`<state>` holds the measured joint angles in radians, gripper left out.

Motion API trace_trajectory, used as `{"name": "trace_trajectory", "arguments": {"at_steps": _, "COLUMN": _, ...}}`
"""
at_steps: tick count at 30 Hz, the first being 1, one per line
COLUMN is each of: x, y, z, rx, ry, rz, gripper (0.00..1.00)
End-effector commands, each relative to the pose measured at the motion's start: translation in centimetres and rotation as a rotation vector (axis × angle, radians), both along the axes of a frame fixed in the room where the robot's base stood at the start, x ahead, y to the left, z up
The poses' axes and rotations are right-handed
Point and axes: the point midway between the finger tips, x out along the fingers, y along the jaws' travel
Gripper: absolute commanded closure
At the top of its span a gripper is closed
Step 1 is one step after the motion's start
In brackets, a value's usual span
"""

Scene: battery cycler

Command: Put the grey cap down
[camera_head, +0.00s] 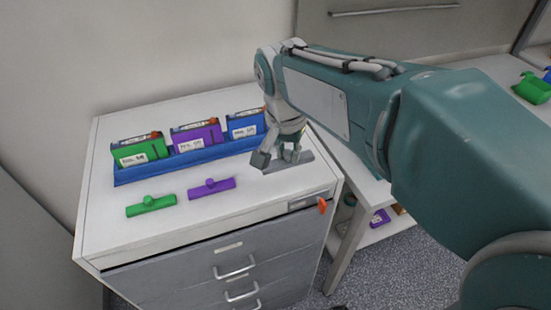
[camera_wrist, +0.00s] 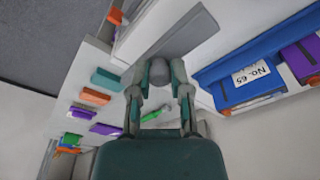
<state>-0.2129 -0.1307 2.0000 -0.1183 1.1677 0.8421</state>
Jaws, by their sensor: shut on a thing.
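The grey cap (camera_head: 301,160) is a flat bar with a round knob. My gripper (camera_head: 284,152) is shut on the knob and holds the cap at the right part of the cabinet top (camera_head: 120,225). The cap also shows in the wrist view (camera_wrist: 190,38), with its knob between the fingertips (camera_wrist: 159,74). I cannot tell whether the bar touches the surface. A purple cap (camera_head: 211,188) and a green cap (camera_head: 151,206) lie on the top, left of the grey one.
A blue tray (camera_head: 150,177) behind the caps holds a green (camera_head: 139,152), a purple (camera_head: 198,135) and a blue battery (camera_head: 244,124). An orange piece (camera_head: 322,206) sits at the cabinet's front right corner. Several coloured pieces lie on a lower shelf to the right (camera_head: 380,217).

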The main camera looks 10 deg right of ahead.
Motion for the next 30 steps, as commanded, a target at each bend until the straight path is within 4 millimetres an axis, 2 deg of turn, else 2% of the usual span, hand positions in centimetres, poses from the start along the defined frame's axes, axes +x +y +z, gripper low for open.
{"name": "trace_trajectory", "arguments": {"at_steps": 3, "x": 2.4, "y": 0.4, "z": -1.2, "rx": -0.001, "ry": 0.004, "rz": 0.000, "gripper": 1.00}}
{"name": "trace_trajectory", "arguments": {"at_steps": 9, "x": 5.1, "y": 0.8, "z": -4.8, "rx": -0.001, "ry": 0.004, "rz": 0.000, "gripper": 1.00}}
{"name": "trace_trajectory", "arguments": {"at_steps": 12, "x": 6.0, "y": 0.9, "z": -5.8, "rx": -0.001, "ry": 0.002, "rz": 0.000, "gripper": 1.00}}
{"name": "trace_trajectory", "arguments": {"at_steps": 18, "x": 7.0, "y": 1.0, "z": -7.0, "rx": 0.000, "ry": 0.001, "rz": 0.000, "gripper": 1.00}}
{"name": "trace_trajectory", "arguments": {"at_steps": 24, "x": 6.9, "y": 1.0, "z": -9.8, "rx": 0.000, "ry": 0.002, "rz": 0.001, "gripper": 1.00}}
{"name": "trace_trajectory", "arguments": {"at_steps": 30, "x": 7.0, "y": 1.0, "z": -9.9, "rx": 0.000, "ry": -0.001, "rz": 0.000, "gripper": 1.00}}
